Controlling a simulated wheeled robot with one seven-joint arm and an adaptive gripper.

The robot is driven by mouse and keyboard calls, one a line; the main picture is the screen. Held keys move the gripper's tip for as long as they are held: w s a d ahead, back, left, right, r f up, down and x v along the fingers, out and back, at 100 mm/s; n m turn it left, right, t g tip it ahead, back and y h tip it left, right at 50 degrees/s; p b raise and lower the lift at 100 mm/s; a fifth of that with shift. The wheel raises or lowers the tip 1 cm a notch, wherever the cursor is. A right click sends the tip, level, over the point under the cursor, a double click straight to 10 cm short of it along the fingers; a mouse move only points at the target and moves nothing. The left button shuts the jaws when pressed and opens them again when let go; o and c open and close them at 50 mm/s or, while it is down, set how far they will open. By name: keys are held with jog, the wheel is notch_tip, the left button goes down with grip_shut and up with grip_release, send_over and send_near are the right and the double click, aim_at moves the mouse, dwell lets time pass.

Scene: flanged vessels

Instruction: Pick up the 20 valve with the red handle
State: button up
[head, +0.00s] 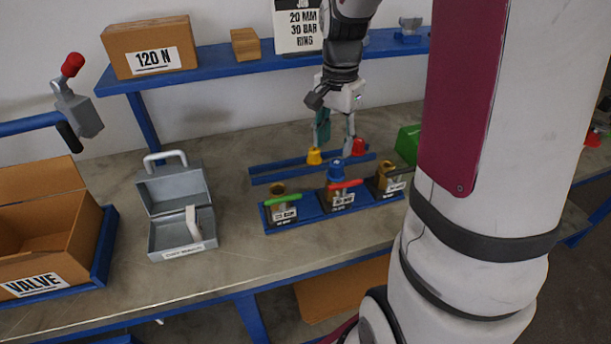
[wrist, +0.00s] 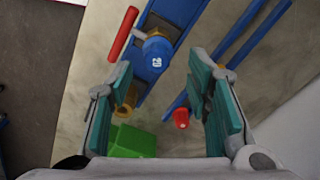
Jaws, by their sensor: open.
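The valve with the red handle (head: 345,184) stands in the middle of the blue rack (head: 305,209), with a blue top (head: 336,168) and a white label whose number is too small to read surely. In the wrist view its red handle (wrist: 122,33) and blue top (wrist: 157,52) show at upper left, beyond the fingertips. My gripper (head: 335,140) is open and empty above the bench, behind the valve in the head view. In the wrist view its teal-padded fingers (wrist: 165,95) are wide apart and not touching the valve.
A green-handled valve (head: 284,199) stands left of it and a brass valve (head: 388,178) right. Behind are blue rails with yellow (head: 314,156) and red (head: 358,147) caps. A green box (head: 408,143), grey toolbox (head: 178,205) and VALVE box (head: 45,240) flank them. A blue shelf (head: 222,67) hangs behind.

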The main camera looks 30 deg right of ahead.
aim_at(333, 183)
notch_tip(333, 183, down, 8)
jog(key=shift+r, duration=0.1)
jog(key=shift+s+d+f, duration=0.1)
jog(key=shift+d+f, duration=0.05)
jog(key=shift+f, duration=1.25)
jog(key=shift+s+d+f, duration=0.1)
jog(key=shift+f, duration=1.25)
jog(key=shift+w, duration=0.1)
grip_shut()
